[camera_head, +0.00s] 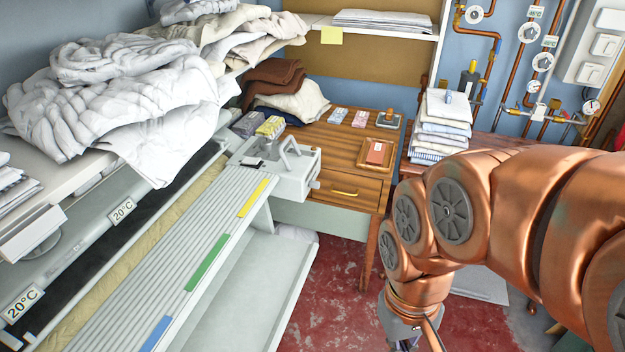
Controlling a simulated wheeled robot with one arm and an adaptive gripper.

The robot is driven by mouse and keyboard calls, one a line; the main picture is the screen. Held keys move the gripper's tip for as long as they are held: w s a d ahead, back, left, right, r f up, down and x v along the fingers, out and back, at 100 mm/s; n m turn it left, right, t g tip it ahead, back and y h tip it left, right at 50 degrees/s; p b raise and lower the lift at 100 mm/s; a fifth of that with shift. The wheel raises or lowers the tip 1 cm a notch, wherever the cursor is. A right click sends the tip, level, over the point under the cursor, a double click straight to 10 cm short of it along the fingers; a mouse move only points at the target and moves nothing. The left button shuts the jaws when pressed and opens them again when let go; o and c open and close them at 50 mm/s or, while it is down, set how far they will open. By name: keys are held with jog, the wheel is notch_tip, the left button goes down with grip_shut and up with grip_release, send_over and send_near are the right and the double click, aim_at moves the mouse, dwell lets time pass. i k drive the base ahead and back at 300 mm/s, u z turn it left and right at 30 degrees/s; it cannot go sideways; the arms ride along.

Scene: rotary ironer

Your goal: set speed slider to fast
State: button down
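The rotary ironer (175,245) runs diagonally along the left, with a ribbed feed board. A light grey control box (295,178) sits at its far end. On the box are a small dark piece (252,161) and a raised grey handle (289,146). I cannot tell for sure which part is the speed slider, and I can read no speed marks. My gripper (407,343) hangs at the bottom edge, right of centre, well apart from the ironer. It is mostly cut off by the frame, so its fingers are hidden.
Blue, green and yellow (253,198) strips mark the feed board. White laundry (120,90) is heaped above the ironer. A wooden desk (340,140) with small boxes stands behind. Folded linen (442,125) is stacked at right. Red floor (345,300) lies open between ironer and arm.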

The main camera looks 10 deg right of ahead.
aim_at(315, 185)
jog(key=k, duration=0.6)
jog(key=u, duration=0.3)
jog(key=i, duration=1.25)
jog(key=u, duration=0.3)
